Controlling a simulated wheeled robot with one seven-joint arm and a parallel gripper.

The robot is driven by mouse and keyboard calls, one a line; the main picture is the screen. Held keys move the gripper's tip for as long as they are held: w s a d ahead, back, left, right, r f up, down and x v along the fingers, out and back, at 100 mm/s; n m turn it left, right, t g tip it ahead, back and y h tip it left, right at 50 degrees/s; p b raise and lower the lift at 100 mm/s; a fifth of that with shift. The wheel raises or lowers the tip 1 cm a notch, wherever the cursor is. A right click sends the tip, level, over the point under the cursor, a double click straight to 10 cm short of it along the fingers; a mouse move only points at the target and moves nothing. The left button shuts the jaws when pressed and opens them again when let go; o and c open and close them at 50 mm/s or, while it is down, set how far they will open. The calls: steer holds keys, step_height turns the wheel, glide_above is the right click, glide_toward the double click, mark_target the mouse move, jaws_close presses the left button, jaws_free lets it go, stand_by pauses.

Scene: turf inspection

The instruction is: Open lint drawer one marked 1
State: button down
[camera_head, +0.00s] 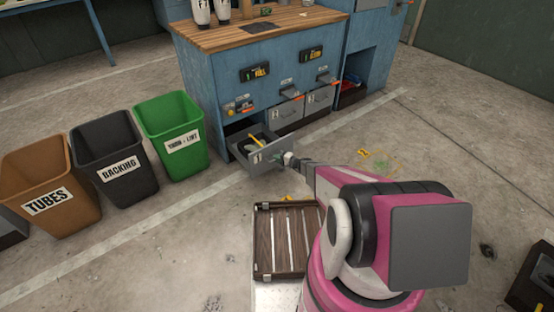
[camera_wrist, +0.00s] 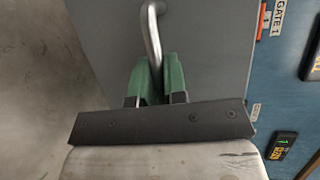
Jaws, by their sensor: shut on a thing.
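Lint drawer one (camera_head: 270,157), a grey drawer with a white label that seems to read 1, stands pulled out from the lower left of the blue cabinet (camera_head: 215,85). A dark item and a yellow item show inside it. My gripper (camera_head: 288,158) is at the right side of its front. In the wrist view, my gripper's green fingers (camera_wrist: 158,82) are shut on the curved metal handle (camera_wrist: 151,30) of the grey drawer front (camera_wrist: 215,60). The handle's lower end is hidden between the fingers.
Green (camera_head: 172,135), black (camera_head: 115,160) and brown (camera_head: 50,185) bins stand left of the drawer. Other grey drawers (camera_head: 286,115) to the right look shut. A slatted wooden piece (camera_head: 285,240) is in front. A yellow marker (camera_head: 363,153) lies on the floor at right.

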steer(key=c, duration=1.2)
jaws_free()
steer(key=v, duration=1)
steer(key=shift+s+d+r, duration=0.1)
steer(key=shift+s+d, duration=0.15)
steer(key=shift+d, duration=0.1)
steer(key=s+a+r+n+g+h, duration=0.2)
steer(key=s+r+n+g, duration=0.15)
steer(key=s+r, duration=0.35)
steer(key=s+a+r+n+g+h, duration=0.2)
steer(key=s+r+g, duration=0.25)
steer(key=r, duration=0.55)
steer(key=s+d+r+h, duration=0.2)
steer(key=s+r+h, duration=0.1)
steer(key=s+r, duration=0.1)
steer(key=s+d+r+n+h, duration=0.1)
steer(key=s+d+r+h, duration=0.2)
steer(key=r, duration=0.3)
steer(key=s+d+r+n+h, duration=0.1)
steer(key=s+d+r+h, duration=0.2)
steer(key=s+r, duration=0.3)
steer(key=shift+s+d+g, duration=0.1)
steer(key=shift+d+g, duration=0.05)
steer(key=shift+g, duration=0.25)
